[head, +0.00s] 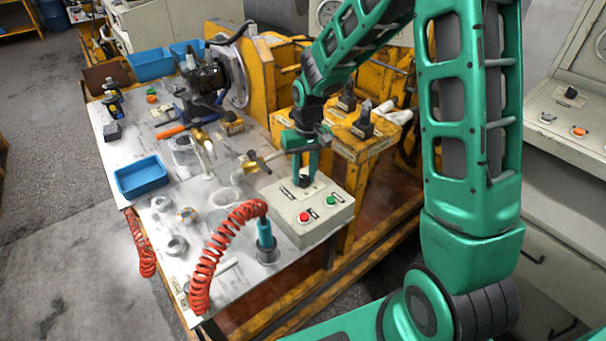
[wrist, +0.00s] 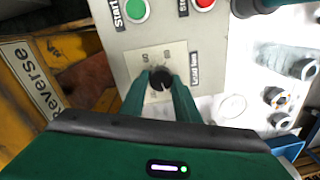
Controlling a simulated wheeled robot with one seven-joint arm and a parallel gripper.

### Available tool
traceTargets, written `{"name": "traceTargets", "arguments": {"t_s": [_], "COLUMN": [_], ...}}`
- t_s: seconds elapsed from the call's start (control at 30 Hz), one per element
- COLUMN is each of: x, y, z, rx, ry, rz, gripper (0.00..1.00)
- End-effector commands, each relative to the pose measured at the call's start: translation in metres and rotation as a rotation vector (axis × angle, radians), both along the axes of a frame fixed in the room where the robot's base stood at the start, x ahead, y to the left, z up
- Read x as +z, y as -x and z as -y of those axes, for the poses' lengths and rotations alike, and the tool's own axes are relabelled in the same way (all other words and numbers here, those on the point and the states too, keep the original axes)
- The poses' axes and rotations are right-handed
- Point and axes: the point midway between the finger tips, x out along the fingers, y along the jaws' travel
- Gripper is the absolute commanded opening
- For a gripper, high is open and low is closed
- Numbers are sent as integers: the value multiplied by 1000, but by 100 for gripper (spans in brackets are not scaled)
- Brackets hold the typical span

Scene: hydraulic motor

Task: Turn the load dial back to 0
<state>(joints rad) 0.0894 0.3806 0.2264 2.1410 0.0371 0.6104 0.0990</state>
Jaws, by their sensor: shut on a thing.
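The load dial is a small black knob (wrist: 160,79) on a pale square plate with numbers, on the grey control box (head: 313,215). The number the knob points to is too small to read.
A green Start button (wrist: 136,10) and a red Stop button (wrist: 203,4) sit on the same box. A red coiled hose (head: 215,255) with a blue nozzle stands left of it. A blue bin (head: 142,176), metal rings and a brass valve lie on the bench.

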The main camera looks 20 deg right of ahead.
Motion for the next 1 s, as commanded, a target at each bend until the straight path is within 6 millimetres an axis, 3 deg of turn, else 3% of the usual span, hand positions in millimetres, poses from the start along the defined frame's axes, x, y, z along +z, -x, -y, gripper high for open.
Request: {"name": "traceTargets", "arguments": {"t_s": [0.4, 1.0], "x": [1, 1], "y": [-2, -3], "z": [-1, -1], "rx": [223, 266], "ry": [-2, -1], "rz": [6, 7], "gripper": [6, 6]}}
